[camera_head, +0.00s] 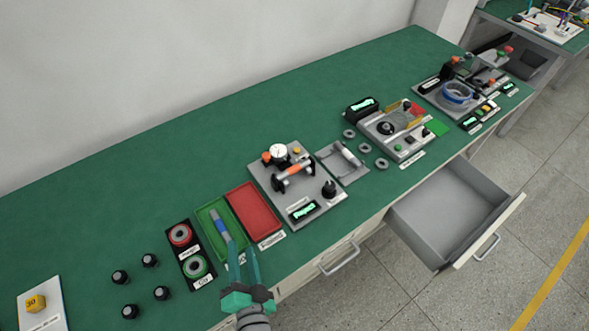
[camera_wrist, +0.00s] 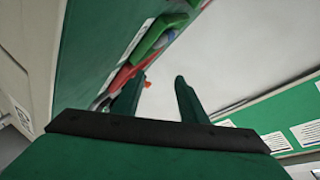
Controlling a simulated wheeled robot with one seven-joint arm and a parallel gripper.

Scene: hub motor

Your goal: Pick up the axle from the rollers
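The axle (camera_head: 294,171), orange in the middle with pale metal ends, appears to lie across the dark rollers (camera_head: 278,184) on a grey plate with a dial gauge, in the middle of the bench in the head view. My gripper (camera_head: 240,246) is at the bench's front edge, left of and nearer than the axle, in front of the green tray. Its two teal fingers are apart with nothing between them, and they also show spread in the wrist view (camera_wrist: 154,82). The axle cannot be made out clearly in the wrist view.
A green tray (camera_head: 207,212) holding a blue-and-grey rod and a red tray (camera_head: 254,208) lie left of the gauge plate (camera_head: 318,207). Another pale cylinder (camera_head: 348,153) rests on a grey holder to the right. An open drawer (camera_head: 440,213) juts out at the right front.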

